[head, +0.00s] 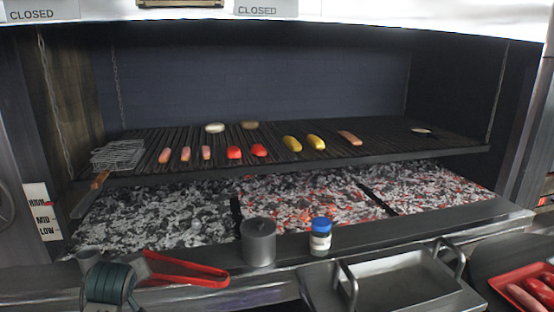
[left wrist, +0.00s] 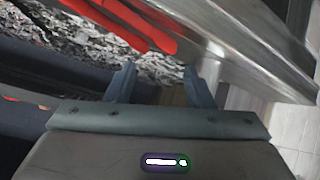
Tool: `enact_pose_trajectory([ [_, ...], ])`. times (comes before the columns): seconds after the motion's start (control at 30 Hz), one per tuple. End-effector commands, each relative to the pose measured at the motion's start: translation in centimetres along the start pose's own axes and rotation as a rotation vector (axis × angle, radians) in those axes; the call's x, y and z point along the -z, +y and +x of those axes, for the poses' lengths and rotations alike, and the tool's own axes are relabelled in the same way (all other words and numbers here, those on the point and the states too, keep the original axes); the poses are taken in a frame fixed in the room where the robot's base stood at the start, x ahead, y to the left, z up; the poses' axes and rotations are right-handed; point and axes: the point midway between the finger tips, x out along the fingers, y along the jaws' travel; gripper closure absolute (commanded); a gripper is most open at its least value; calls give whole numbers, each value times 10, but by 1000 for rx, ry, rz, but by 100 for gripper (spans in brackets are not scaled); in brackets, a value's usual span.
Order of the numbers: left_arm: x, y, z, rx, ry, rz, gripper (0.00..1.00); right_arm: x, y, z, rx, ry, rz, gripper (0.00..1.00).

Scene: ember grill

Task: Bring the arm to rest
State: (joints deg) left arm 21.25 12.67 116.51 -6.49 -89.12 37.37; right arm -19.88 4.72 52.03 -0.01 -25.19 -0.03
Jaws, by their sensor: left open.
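My left gripper (left wrist: 158,80) shows in the left wrist view with its two fingers apart and nothing between them. Red tongs (left wrist: 128,22) lie beyond its fingertips at the top of that view, apart from the fingers as far as I can tell. In the head view the red tongs (head: 188,270) lie on the front ledge at the lower left. A dark green rounded form (head: 108,285) stands beside them at the bottom edge; I cannot tell whether it is part of my left arm. My right gripper is in neither view.
A grey canister (head: 258,243) and a blue-lidded jar (head: 320,237) stand on the front ledge (head: 420,232). A steel tray (head: 400,285) and a red tray (head: 505,288) are at the lower right. Sausages and vegetables lie on the grate (head: 380,150) over glowing coals (head: 290,205).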

Motion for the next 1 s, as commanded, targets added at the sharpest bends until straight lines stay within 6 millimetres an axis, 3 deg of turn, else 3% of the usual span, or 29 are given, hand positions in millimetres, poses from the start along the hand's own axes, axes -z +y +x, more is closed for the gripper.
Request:
enact_pose_trajectory([
  [0.03, -34, -12, 0, 5, -43, 52, 52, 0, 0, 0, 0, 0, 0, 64],
  [0.2, -127, -48, -15, 5, -171, 228, 52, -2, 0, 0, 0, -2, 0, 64],
  [0.4, -225, -93, -54, -16, -324, 421, 52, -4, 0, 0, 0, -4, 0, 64],
  [0.5, -262, -113, -77, -33, -392, 502, 52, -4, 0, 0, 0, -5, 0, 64],
  [0.7, -308, -139, -114, -61, -483, 608, 52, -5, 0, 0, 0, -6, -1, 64],
  [1.0, -348, -166, -160, -99, -581, 712, 52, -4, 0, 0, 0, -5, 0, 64],
])
